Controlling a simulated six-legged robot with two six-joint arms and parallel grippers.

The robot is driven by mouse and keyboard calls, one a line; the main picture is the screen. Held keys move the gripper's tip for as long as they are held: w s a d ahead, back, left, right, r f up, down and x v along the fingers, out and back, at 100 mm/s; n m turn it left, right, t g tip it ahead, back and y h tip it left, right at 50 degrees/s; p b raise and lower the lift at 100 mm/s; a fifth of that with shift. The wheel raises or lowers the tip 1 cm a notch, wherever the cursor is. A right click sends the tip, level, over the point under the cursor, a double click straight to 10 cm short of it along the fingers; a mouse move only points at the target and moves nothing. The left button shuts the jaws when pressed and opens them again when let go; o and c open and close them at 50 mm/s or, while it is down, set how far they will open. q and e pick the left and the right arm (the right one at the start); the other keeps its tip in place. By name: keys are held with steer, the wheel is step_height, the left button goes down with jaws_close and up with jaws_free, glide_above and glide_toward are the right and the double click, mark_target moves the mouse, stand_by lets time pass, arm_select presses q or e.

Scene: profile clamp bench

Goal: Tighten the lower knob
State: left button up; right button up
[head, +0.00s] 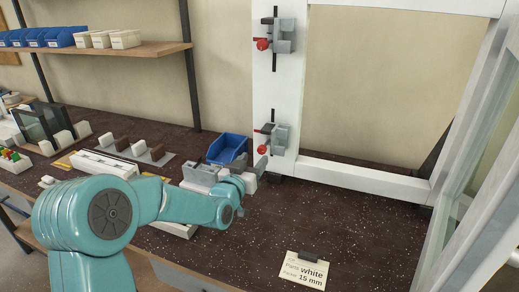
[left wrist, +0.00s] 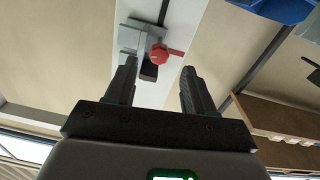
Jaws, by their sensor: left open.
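The white upright profile carries two grey clamps. The lower clamp (head: 281,137) has a red lower knob (head: 263,149); the upper clamp (head: 284,35) has a red upper knob (head: 262,44). My left gripper (head: 258,167) is open and empty, a little below the lower knob in the head view. The left wrist view looks upside down. In it, one clamp's red knob (left wrist: 158,54) with its lever shows beyond the gap between the two fingers of my left gripper (left wrist: 158,88). It appears to be the lower one, apart from the fingers. My right gripper is not in view.
A blue bin (head: 227,148) stands on the dark bench left of the profile. A card (head: 303,270) reading "white" and "15 mm" stands at the front. White frame rails (head: 365,180) bound the right side. The bench between card and profile is clear.

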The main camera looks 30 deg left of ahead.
mark_target(260, 151)
arm_select(q)
steer(key=x, duration=0.5)
steer(key=shift+d+p, duration=0.1)
steer(key=shift+p, duration=0.3)
jaws_close()
steer(key=m+b, duration=0.1)
steer(key=b, duration=0.1)
steer(key=m+b, duration=0.2)
steer(key=b, duration=0.1)
steer(key=shift+f, duration=0.25)
steer(key=shift+r+m+b, duration=0.1)
steer(key=shift+m+b, duration=0.85)
steer(key=shift+m, duration=0.25)
steer(key=shift+r+m+b, duration=0.1)
steer(key=shift+m+b, duration=0.55)
steer(key=shift+m, duration=0.45)
steer(key=shift+r, duration=0.1)
